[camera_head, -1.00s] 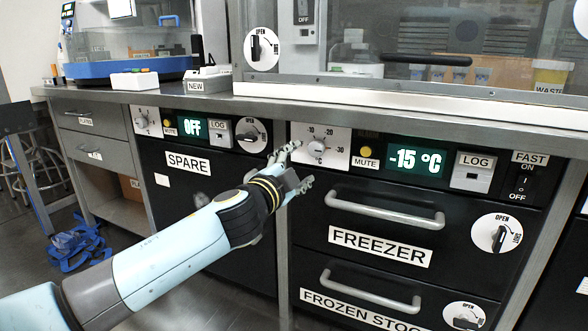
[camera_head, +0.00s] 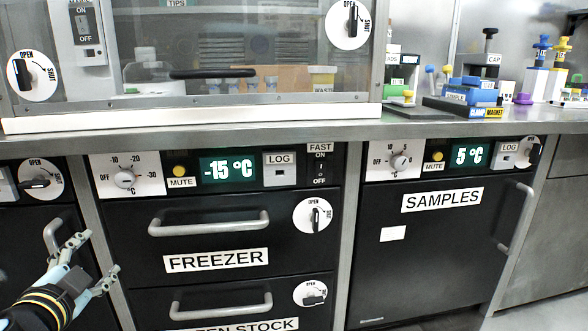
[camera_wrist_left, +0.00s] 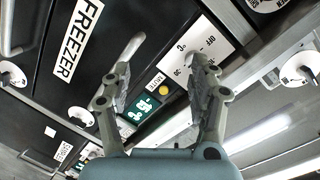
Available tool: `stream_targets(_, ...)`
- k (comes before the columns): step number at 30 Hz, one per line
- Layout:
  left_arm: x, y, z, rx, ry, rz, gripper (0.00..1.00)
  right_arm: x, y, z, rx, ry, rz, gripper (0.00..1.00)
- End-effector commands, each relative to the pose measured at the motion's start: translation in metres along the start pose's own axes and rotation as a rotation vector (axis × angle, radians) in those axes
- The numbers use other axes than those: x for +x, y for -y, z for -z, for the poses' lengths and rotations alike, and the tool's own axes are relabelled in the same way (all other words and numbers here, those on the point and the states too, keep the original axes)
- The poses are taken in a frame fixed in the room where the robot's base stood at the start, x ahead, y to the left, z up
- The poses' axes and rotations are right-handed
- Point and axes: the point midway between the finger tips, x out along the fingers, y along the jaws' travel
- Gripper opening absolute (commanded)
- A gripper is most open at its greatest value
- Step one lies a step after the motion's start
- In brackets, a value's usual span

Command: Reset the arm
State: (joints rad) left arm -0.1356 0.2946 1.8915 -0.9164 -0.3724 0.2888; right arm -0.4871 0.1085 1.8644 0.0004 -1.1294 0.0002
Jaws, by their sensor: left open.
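My left gripper (camera_head: 97,256) is at the lower left of the head view, in front of the black cabinet fronts left of the freezer. Its two fingers are spread apart with nothing between them. In the left wrist view the open fingers (camera_wrist_left: 165,54) point toward the freezer panel, which looks tilted there. The freezer's temperature knob (camera_head: 124,179) and its -15 °C display (camera_head: 228,169) are above and to the right of the gripper in the head view. The gripper appears clear of the knob. My right gripper is not in view.
The freezer drawer handle (camera_head: 209,222) sticks out to the right of my gripper. The SAMPLES fridge (camera_head: 440,255) stands further right with a 5 °C display (camera_head: 469,155). A glass-fronted hood (camera_head: 190,60) stands on the counter (camera_head: 300,132). Small lab items are at the right.

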Motion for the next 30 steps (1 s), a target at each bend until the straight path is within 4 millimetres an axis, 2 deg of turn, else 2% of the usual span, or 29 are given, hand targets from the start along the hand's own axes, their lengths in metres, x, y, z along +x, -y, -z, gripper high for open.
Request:
stream_targets(1, -0.02, -0.027, -0.026, -0.049, 0.079, -0.053, 0.61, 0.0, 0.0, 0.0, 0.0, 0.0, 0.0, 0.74)
stream_targets(5, -0.078, -0.089, -0.094, -0.192, 0.335, -0.187, 0.61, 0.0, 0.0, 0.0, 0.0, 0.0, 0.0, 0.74)
stream_targets(6, -0.098, -0.107, -0.112, -0.231, 0.418, -0.228, 0.61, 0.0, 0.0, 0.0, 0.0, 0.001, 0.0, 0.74)
stream_targets(9, -0.147, -0.146, -0.147, -0.308, 0.599, -0.327, 0.61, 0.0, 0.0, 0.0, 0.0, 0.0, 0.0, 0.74)
stream_targets(11, -0.174, -0.165, -0.161, -0.345, 0.693, -0.382, 0.61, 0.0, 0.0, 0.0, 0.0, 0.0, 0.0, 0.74)
stream_targets(16, -0.238, -0.206, -0.182, -0.422, 0.899, -0.524, 0.61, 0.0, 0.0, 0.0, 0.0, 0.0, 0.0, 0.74)
stream_targets(21, -0.292, -0.238, -0.184, -0.486, 1.079, -0.696, 0.61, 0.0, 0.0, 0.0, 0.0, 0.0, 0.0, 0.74)
stream_targets(23, -0.31, -0.245, -0.183, -0.475, 1.138, -0.772, 0.61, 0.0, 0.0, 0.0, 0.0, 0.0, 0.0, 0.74)
stream_targets(30, -0.319, -0.255, -0.206, -0.48, 1.126, -0.753, 0.61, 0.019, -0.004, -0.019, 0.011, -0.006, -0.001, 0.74)
